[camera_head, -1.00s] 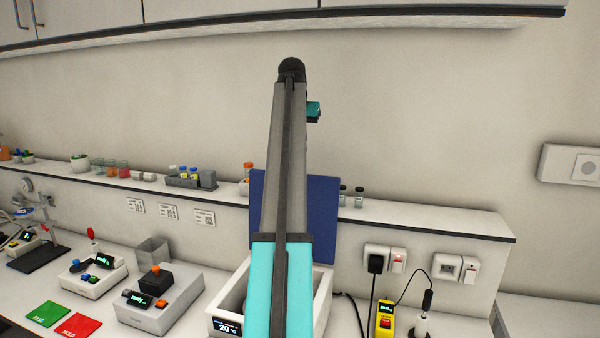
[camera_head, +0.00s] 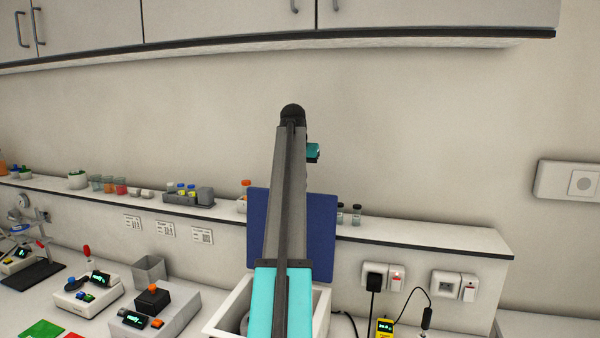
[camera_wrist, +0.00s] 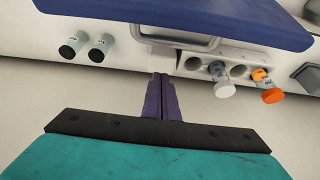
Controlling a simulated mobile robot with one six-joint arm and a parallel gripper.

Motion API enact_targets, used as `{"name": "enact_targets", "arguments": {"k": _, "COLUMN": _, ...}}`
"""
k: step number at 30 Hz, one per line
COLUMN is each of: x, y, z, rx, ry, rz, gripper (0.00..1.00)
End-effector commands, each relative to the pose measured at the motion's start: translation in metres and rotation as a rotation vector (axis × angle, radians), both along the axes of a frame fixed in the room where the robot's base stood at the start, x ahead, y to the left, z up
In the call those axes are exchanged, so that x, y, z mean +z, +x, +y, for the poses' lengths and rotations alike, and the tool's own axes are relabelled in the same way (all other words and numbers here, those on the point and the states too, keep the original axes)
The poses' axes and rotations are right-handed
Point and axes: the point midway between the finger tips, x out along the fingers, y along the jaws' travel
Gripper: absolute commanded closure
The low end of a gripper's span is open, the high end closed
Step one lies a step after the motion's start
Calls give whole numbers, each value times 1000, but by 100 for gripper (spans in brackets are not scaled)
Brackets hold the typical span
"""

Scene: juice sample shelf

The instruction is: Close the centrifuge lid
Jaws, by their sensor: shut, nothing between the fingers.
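The centrifuge (camera_head: 321,308) is a white box at the bottom middle of the head view, partly hidden behind my arm. Its dark blue lid (camera_head: 322,228) stands open and upright at the back. In the wrist view the lid (camera_wrist: 215,14) spans the top, with a grey handle-like bar (camera_wrist: 176,46) by its edge. My gripper (camera_wrist: 160,78) is shut and empty, its dark fingers pointing up the picture towards that bar. Fingertips and bar look close, but I cannot tell whether they touch. In the head view the fingers are hidden.
A long wall shelf (camera_head: 420,238) runs behind the lid. Two dark-capped vials (camera_wrist: 85,47) and a tube rack with an orange-capped tube (camera_wrist: 271,93) flank the bar in the wrist view. Wall cabinets (camera_head: 230,18) hang above. Devices with displays (camera_head: 155,308) stand at left.

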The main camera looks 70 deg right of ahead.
Motion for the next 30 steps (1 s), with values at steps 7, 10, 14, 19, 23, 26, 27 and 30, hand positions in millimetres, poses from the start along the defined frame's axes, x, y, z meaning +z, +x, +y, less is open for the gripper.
{"name": "enact_targets", "arguments": {"k": 7, "x": -16, "y": 0, "z": 2, "rx": 0, "ry": -1, "rz": -1, "gripper": 100}}
{"name": "enact_targets", "arguments": {"k": 10, "x": -16, "y": 0, "z": 10, "rx": 0, "ry": -1, "rz": -1, "gripper": 100}}
{"name": "enact_targets", "arguments": {"k": 14, "x": -17, "y": -1, "z": 19, "rx": 1, "ry": -1, "rz": -1, "gripper": 100}}
{"name": "enact_targets", "arguments": {"k": 19, "x": -18, "y": -1, "z": 28, "rx": 1, "ry": -1, "rz": 0, "gripper": 100}}
{"name": "enact_targets", "arguments": {"k": 23, "x": -18, "y": -1, "z": 32, "rx": 1, "ry": -1, "rz": -1, "gripper": 100}}
{"name": "enact_targets", "arguments": {"k": 26, "x": -19, "y": -1, "z": 34, "rx": 1, "ry": -1, "rz": -1, "gripper": 100}}
{"name": "enact_targets", "arguments": {"k": 27, "x": -19, "y": -1, "z": 34, "rx": 1, "ry": -1, "rz": -1, "gripper": 100}}
{"name": "enact_targets", "arguments": {"k": 30, "x": -19, "y": 0, "z": 34, "rx": 2, "ry": -1, "rz": 0, "gripper": 100}}
